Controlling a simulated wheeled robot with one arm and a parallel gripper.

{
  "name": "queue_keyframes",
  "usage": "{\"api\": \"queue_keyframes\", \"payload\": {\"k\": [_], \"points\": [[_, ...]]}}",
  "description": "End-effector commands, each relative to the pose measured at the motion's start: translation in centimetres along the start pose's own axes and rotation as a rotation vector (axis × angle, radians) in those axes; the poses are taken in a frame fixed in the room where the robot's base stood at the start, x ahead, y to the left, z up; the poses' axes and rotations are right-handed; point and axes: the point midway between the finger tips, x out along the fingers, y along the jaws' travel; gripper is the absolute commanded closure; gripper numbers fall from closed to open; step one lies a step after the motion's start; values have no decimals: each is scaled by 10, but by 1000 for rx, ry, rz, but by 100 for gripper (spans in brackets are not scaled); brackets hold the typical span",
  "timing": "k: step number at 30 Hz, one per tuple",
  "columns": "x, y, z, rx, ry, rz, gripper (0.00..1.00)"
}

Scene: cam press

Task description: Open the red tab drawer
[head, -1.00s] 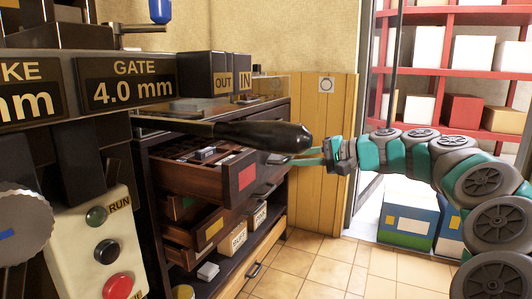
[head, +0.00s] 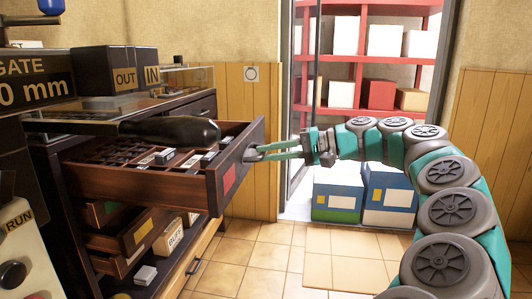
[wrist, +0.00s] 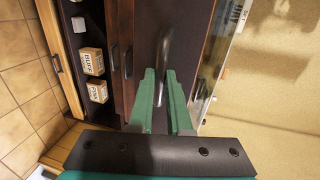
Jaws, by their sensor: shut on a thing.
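The red tab drawer (head: 185,188) is a dark wooden drawer that stands well out of its cabinet in the head view. Its red tab (head: 230,179) is on the front face. Small divided compartments with several pale and dark pieces show inside. My gripper (head: 256,152) is at the drawer's front, with its green fingers shut on the drawer handle (head: 250,146).
A yellow tab drawer (head: 143,232) stands partly out below, with a green tab drawer (head: 108,209) beside it. A black rounded lever (head: 172,130) reaches over the red tab drawer. Blue and green boxes (head: 338,196) stand at the back. The tiled floor (head: 260,262) in front is clear.

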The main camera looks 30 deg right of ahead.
Motion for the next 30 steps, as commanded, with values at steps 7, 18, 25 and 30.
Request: {"api": "queue_keyframes", "payload": {"k": [7,18,25,30], "points": [[0,1,-1,1,1,2,74],[0,0,0,0,1,1,54],[-8,0,0,0,0,0,54],[-30,-1,-1,0,5,0,54]]}}
